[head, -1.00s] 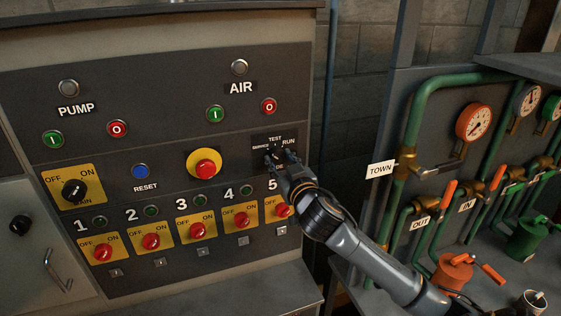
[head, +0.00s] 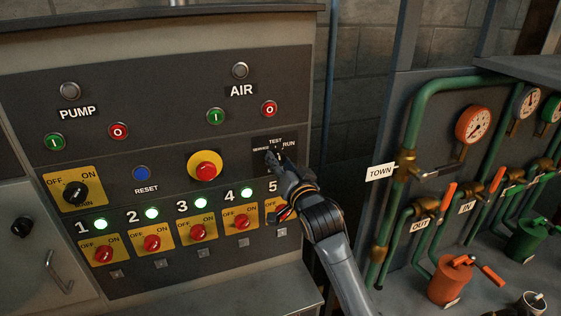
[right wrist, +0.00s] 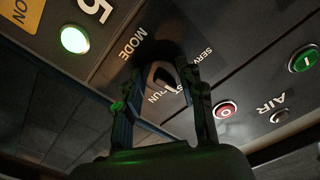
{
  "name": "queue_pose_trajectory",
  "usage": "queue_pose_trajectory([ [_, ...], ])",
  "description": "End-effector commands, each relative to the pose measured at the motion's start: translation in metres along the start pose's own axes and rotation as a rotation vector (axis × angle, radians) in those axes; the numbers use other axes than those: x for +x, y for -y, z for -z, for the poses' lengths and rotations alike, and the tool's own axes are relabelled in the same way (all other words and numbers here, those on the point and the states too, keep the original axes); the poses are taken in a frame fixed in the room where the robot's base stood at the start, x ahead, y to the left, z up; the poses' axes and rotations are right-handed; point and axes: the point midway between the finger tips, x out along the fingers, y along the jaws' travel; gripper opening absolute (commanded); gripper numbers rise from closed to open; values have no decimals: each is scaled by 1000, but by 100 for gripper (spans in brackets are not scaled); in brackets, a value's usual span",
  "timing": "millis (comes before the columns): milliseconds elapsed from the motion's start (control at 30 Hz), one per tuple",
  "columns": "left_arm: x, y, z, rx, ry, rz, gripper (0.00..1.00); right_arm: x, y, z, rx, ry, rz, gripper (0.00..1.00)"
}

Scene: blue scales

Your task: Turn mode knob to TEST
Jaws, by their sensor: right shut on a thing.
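The mode plate (head: 288,151) is at the right of the dark panel, with SERVICE, TEST and RUN labels. My right gripper (head: 274,160) is at this plate and hides most of the knob in the head view. In the right wrist view the dark mode knob (right wrist: 163,78) sits between the two fingers of the right gripper (right wrist: 161,72). The gripper is shut on it. I cannot tell which label the knob points to. My left gripper is in neither view.
An emergency stop (head: 206,169) and a row of red rotary switches, with lit green lamps 1 to 4 (head: 247,193), lie left of and below my gripper. Pipes, gauges and an orange valve (head: 449,280) stand on the right. The panel's right edge is close to the plate.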

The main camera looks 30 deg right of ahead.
Motion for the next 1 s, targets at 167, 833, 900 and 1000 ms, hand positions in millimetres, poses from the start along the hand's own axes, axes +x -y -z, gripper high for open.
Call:
queue_pose_trajectory([
  [167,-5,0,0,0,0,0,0,0,0,1,85,0,-1,7],
  [833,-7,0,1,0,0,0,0,0,0,1,142,-1,0,7],
  [900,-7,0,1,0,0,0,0,0,0,1,142,-1,0,51],
  [1000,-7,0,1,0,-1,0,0,0,0,1,142,-1,0,62],
])
